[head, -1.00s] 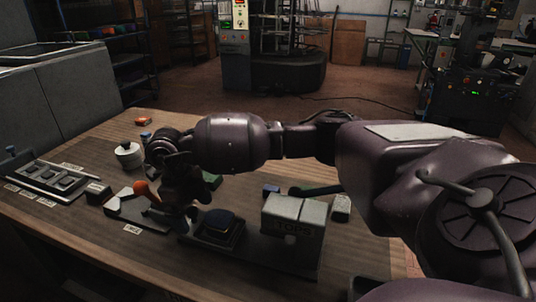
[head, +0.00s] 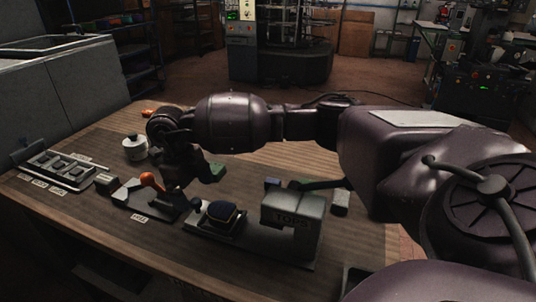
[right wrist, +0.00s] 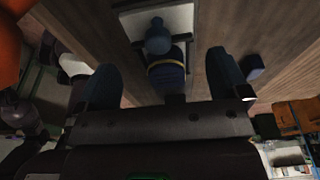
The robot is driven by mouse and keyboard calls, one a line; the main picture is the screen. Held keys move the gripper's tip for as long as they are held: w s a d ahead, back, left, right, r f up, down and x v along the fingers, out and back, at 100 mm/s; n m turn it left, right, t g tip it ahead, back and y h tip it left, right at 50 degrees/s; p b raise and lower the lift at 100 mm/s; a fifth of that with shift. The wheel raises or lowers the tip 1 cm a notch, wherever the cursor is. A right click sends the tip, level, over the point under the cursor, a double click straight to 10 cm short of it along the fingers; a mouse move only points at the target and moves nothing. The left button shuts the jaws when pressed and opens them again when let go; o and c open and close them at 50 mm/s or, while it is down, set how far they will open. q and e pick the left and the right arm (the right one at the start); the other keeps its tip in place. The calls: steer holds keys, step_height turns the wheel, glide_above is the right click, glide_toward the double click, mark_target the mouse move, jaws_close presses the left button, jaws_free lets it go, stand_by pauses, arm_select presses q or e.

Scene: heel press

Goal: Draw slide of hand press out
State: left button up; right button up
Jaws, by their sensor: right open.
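The hand press (head: 292,213) stands on the table, a grey head marked TOPS over a long base. Its slide (head: 238,231) sticks out to the left, clear of the head, with a dark blue block (head: 223,211) on it. A round blue knob (head: 196,202) is at the slide's left end. My right gripper (head: 200,175) is above and behind the knob, apart from it. In the right wrist view, the gripper (right wrist: 163,60) is open; the knob (right wrist: 158,42) and the block with a tan band (right wrist: 166,75) show between its fingers. My left gripper is out of view.
An orange-knobbed lever fixture (head: 140,200) and a tray with recesses (head: 60,168) lie to the left. A white lidded pot (head: 135,148) stands behind. Small blocks (head: 340,201) lie behind the press. The table's front is clear.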

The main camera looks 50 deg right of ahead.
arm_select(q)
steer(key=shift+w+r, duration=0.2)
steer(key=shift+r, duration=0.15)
arm_select(e)
steer(key=shift+r, duration=0.5)
steer(key=shift+s+p+v, duration=0.15)
steer(key=shift+p+v, duration=0.25)
steer(key=shift+v, duration=0.35)
steer(key=shift+s+p+v, duration=0.15)
steer(key=shift+p+v, duration=0.25)
steer(key=shift+v, duration=0.35)
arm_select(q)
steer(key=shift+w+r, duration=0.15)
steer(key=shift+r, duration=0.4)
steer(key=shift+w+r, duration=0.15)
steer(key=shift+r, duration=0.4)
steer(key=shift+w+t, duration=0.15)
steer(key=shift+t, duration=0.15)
